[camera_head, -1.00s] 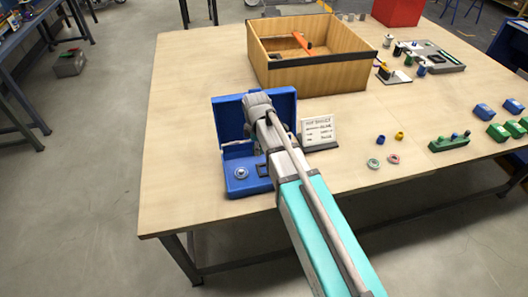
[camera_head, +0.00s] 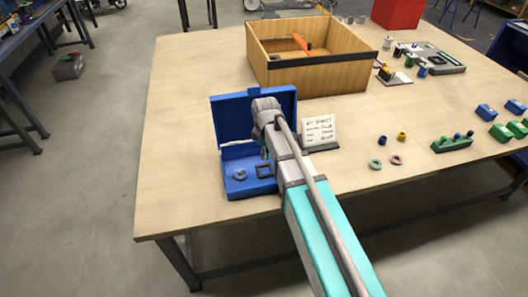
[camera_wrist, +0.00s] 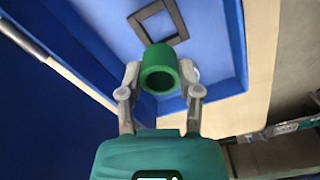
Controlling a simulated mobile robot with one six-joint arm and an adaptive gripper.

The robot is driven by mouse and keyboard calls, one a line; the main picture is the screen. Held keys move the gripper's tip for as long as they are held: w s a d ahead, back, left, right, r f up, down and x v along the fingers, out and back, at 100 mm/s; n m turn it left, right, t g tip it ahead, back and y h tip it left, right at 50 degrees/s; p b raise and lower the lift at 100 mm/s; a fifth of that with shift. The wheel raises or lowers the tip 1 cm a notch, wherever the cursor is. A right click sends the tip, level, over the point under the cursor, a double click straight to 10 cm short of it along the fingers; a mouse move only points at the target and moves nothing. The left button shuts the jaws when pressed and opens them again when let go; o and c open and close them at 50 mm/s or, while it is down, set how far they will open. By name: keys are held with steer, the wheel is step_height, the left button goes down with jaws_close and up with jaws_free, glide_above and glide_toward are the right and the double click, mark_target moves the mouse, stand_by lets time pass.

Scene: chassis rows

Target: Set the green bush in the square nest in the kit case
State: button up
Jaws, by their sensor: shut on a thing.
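In the wrist view my gripper (camera_wrist: 160,85) is shut on the green bush (camera_wrist: 160,68), a hollow cylinder held between the two fingertips. The square nest (camera_wrist: 160,27), a dark square frame, lies just beyond the bush in the wrist view, with the bush apart from its centre. In the head view the square nest (camera_head: 264,170) shows in the front right of the blue kit case (camera_head: 238,187), whose lid stands open at the back. My arm's end hangs over the right part of the case. The bush is hidden there by my arm.
A round grey part (camera_head: 240,174) sits in the case to the left of the nest. A white sign card (camera_head: 319,131) stands right of the case. A wooden box (camera_head: 320,78) is behind. Small rings (camera_head: 375,164) and bushes lie to the right. The table's front edge is close.

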steer(key=b, duration=0.5)
glide_above(265, 171)
steer(key=shift+s+f, duration=0.1)
steer(key=shift+f, duration=2.6)
steer(key=shift+f+b, duration=1.15)
steer(key=shift+b, duration=0.05)
steer(key=o, duration=0.9)
